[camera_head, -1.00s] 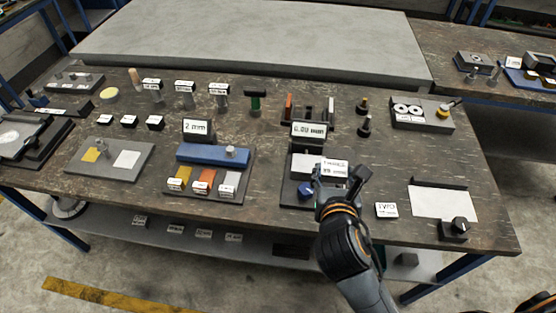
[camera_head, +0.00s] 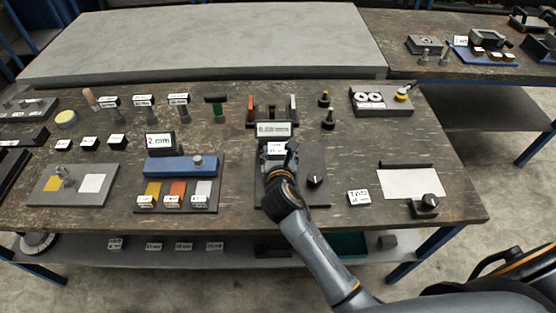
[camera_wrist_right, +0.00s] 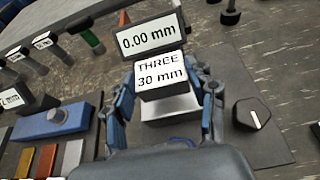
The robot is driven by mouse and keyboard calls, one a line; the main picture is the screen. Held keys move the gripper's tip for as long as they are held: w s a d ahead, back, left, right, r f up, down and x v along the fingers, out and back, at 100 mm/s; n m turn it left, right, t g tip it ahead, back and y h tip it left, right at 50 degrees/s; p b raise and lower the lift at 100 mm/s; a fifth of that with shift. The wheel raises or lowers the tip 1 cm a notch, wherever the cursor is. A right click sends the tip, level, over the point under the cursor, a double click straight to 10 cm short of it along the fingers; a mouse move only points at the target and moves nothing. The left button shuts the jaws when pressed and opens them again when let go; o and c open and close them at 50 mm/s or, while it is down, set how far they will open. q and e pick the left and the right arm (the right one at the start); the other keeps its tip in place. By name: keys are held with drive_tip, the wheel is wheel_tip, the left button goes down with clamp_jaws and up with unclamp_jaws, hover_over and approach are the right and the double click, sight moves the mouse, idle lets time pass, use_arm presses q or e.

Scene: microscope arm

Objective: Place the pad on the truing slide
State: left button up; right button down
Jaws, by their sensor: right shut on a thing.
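My right gripper (camera_head: 276,160) is over the left part of a dark base with a black knob (camera_head: 315,180), just in front of a display reading 0.00 mm (camera_head: 273,129). In the right wrist view its fingers (camera_wrist_right: 166,98) stand on both sides of a block labelled THREE 30 mm (camera_wrist_right: 161,75), and it is shut on it. A pale block (camera_wrist_right: 170,108) shows beneath the label; whether they touch is unclear. A blue block with a knob (camera_head: 180,167), perhaps the truing slide, lies to the left under a 2 mm display (camera_head: 160,143).
Yellow (camera_head: 152,190), orange (camera_head: 177,190) and grey (camera_head: 203,189) pieces sit before the blue block. A grey plate (camera_head: 75,195) with yellow and white squares lies further left. A white sheet (camera_head: 410,184) and a TWO block (camera_head: 358,197) lie to the right.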

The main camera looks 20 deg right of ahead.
drive_tip(key=shift+w+f, duration=0.15)
drive_tip(key=shift+f, duration=0.7)
drive_tip(key=shift+w+f, duration=0.1)
drive_tip(key=shift+f, duration=0.75)
drive_tip(key=shift+f, duration=0.1)
drive_tip(key=shift+c, duration=2.2)
unclamp_jaws()
drive_tip(key=shift+f, duration=0.1)
drive_tip(key=shift+s, duration=0.1)
drive_tip(key=v, duration=1.2)
